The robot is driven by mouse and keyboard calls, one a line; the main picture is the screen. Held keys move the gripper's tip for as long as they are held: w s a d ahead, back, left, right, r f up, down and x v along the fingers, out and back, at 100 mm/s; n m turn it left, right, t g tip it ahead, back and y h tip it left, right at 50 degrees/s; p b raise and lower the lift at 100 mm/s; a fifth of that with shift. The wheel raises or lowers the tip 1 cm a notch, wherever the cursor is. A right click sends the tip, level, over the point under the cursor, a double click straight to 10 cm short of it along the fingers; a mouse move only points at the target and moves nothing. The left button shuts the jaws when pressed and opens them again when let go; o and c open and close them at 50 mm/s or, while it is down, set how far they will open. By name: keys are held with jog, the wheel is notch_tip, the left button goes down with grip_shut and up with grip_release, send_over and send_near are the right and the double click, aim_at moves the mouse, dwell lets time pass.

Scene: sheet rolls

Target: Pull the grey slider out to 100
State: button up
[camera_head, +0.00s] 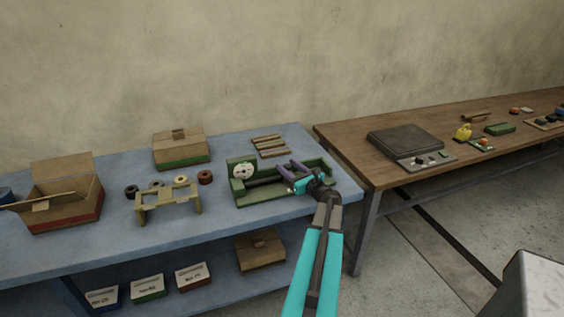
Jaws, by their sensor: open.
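A green fixture (240,193) with a white round dial at its left end stands on the blue table. A dark bar (264,182) lies along inside it. My gripper (292,180) is open over the fixture's right half, coming in from the lower right. It hides part of the fixture there. I cannot make out the grey slider or any scale marks at this size, and I cannot tell whether my gripper touches the fixture.
On the blue table (110,245), a tan stand (168,195), several small rolls, wooden strips (268,146), a closed box (181,150) and an open carton (62,208) stand around. A brown table (350,148) with a dark plate (404,140) is at right.

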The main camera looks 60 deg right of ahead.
jog(key=shift+p+x, duration=0.4)
jog(key=shift+x, duration=1.7)
jog(key=shift+c, duration=0.4)
jog(key=shift+a, duration=0.1)
grip_shut()
